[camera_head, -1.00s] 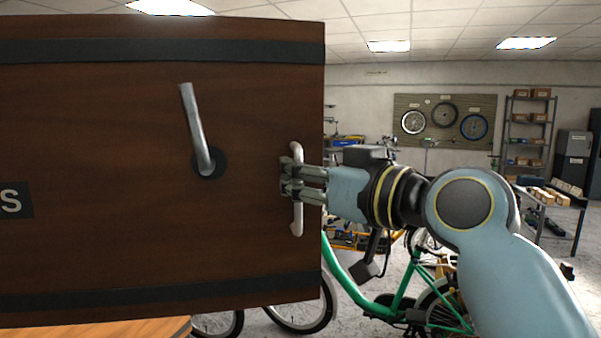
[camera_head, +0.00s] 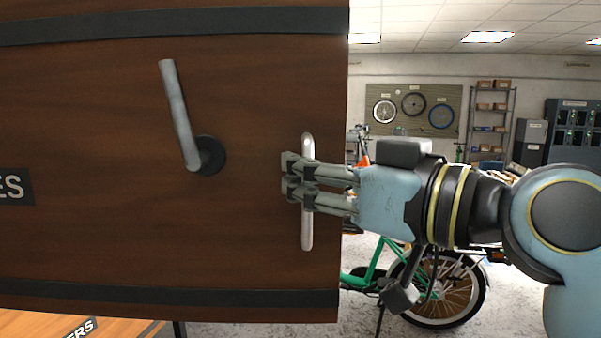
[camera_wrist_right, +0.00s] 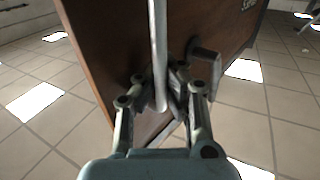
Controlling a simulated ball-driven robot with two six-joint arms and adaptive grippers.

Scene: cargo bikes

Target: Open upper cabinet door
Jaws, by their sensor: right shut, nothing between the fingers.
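A dark brown wooden door (camera_head: 100,130) with black bands fills the left of the head view. It carries a grey lever handle (camera_head: 177,112), tilted, on a black round base, and a pale vertical bar handle (camera_head: 307,236) near its right edge. My right gripper (camera_head: 290,178) reaches in from the right at mid-height of the bar handle. Its fingers are shut with nothing between them and cross the bar; contact is unclear. The right wrist view shows the bar (camera_wrist_right: 158,50) running down among the fingers (camera_wrist_right: 170,92). My left gripper is out of view.
A lighter wooden surface (camera_head: 60,326) shows below the door at lower left. A green bicycle (camera_head: 370,262) stands behind my right arm. A shelf rack (camera_head: 490,125) and a dark cabinet (camera_head: 575,130) stand at the back right. Some open floor shows around the bicycle.

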